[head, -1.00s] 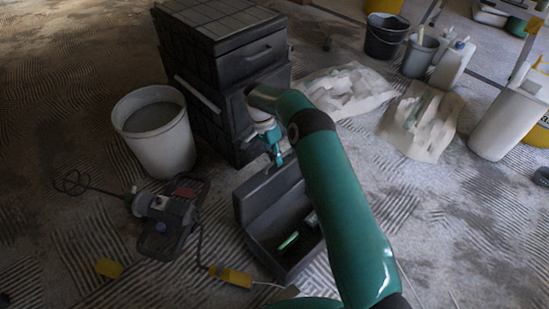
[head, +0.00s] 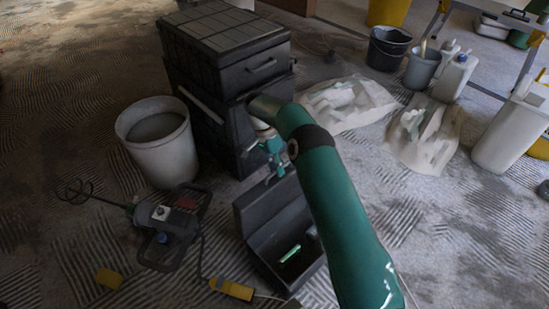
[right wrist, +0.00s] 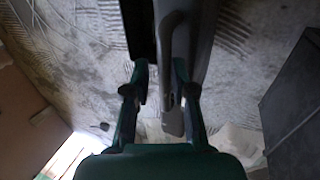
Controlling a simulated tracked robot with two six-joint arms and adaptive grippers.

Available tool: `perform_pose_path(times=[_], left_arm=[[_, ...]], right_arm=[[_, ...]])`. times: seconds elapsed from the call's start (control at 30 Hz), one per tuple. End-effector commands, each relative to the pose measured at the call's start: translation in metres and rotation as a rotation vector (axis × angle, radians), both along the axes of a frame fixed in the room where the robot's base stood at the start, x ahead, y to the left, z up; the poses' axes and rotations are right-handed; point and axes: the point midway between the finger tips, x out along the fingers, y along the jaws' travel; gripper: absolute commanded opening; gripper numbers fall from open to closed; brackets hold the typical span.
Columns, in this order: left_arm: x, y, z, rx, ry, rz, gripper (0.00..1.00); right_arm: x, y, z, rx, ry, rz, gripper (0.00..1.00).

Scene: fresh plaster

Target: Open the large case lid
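The large black case (head: 222,55) stands at the top centre of the head view, with its ribbed lid (head: 215,22) lying shut on top and a handle on its right-hand face. My right gripper (head: 275,172) is in front of the stack, low beside its right face and above a small open black box (head: 262,262). In the right wrist view my right gripper (right wrist: 161,75) has its fingers apart, with a long grey bar-like handle part (right wrist: 172,70) between them. I see no clear grip on it. My left gripper is not in view.
A white bucket (head: 160,155) stands left of the case, with a mixer tool (head: 170,225) before it. Plaster bags (head: 345,100) lie to the right. More buckets (head: 388,48) and white canisters (head: 455,75) stand at the back right.

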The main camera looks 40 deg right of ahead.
Motion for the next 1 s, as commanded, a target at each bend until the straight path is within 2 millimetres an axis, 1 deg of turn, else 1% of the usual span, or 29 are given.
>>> perform_pose_path(times=[0.07, 0.23, 0.4, 0.7, 1.0], left_arm=[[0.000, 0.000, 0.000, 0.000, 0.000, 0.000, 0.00], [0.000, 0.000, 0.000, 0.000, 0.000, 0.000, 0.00], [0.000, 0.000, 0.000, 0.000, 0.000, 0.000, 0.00], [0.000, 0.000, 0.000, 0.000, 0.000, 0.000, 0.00], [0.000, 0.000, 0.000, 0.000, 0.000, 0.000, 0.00]], right_arm=[[0.005, 0.001, 0.012, -0.001, -0.004, -0.001, 0.25], [0.014, 0.002, 0.033, -0.001, -0.004, -0.002, 0.25], [0.020, 0.001, 0.043, -0.002, -0.001, 0.000, 0.25], [0.022, 0.002, 0.054, -0.001, 0.000, -0.001, 0.25], [0.022, 0.002, 0.055, 0.000, 0.000, -0.001, 0.25]])
